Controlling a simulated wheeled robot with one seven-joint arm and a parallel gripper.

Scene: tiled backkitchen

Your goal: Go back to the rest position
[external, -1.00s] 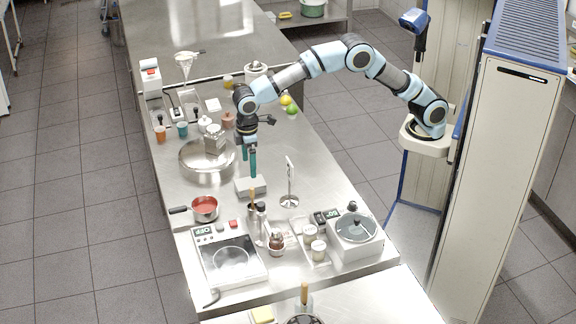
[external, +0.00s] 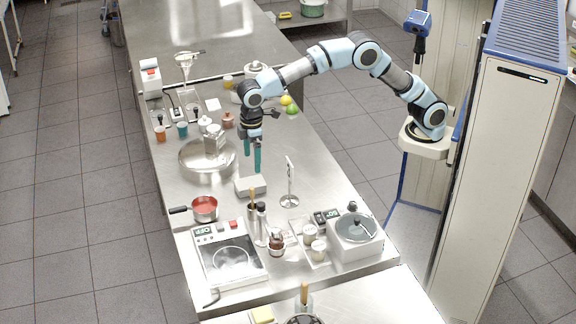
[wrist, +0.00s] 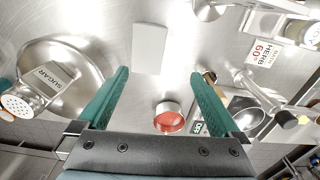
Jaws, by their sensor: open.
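My gripper (external: 252,157) hangs over the steel table with its green fingers pointing down. In the wrist view my gripper (wrist: 160,95) shows its two fingers wide apart with nothing held between them. Below and just in front of it a pale flat block (external: 251,185) lies on the table; it also shows in the wrist view (wrist: 150,48). My gripper is apart from the block and above it.
A large steel basin (external: 207,168) with a sugar shaker (wrist: 52,76) stands left of my gripper. Lemon and lime (external: 292,109) lie behind.

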